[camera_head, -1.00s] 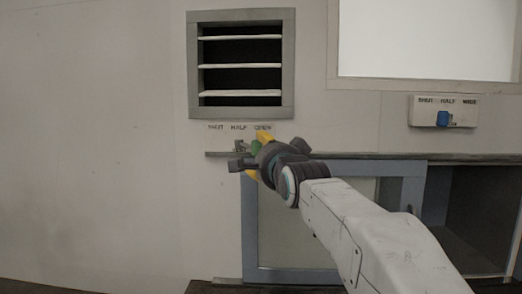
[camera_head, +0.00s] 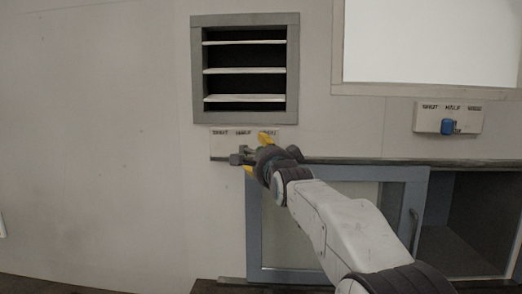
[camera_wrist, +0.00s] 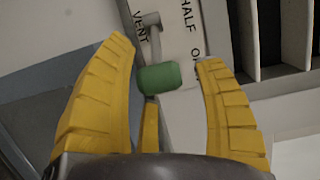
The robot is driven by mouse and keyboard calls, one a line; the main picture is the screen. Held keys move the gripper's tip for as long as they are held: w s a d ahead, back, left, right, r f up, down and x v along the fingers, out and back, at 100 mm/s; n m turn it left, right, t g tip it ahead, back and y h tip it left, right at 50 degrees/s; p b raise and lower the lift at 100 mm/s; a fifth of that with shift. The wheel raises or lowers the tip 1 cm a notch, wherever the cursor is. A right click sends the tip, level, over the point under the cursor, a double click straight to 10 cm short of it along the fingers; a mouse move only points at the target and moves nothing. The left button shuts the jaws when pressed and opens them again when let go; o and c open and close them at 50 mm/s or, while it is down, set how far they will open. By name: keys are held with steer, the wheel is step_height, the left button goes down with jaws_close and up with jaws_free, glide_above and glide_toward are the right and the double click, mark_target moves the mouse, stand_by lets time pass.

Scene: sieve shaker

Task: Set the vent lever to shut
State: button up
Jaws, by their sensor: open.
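The vent lever has a green knob (camera_wrist: 160,77) on a grey stem (camera_wrist: 154,38); in the wrist view it sits beside the start of the word that begins with O, past HALF. My gripper (camera_wrist: 165,55) is open, with its yellow fingers on either side of the knob. I cannot tell whether either finger touches it. In the head view my gripper (camera_head: 256,155) is at the right part of the label plate (camera_head: 219,145), under the slatted vent (camera_head: 243,90), and hides the knob there. The vent's slats stand apart with dark gaps.
A second plate (camera_head: 423,119) with a blue knob (camera_head: 447,126) is on the wall to the right. A ledge and a glazed sliding door (camera_head: 253,230) lie below my gripper. An open dark recess (camera_head: 480,215) is at the right.

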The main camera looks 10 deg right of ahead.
steer(key=shift+w, duration=0.3)
steer(key=shift+f, duration=0.15)
jaws_close()
stand_by(0.5)
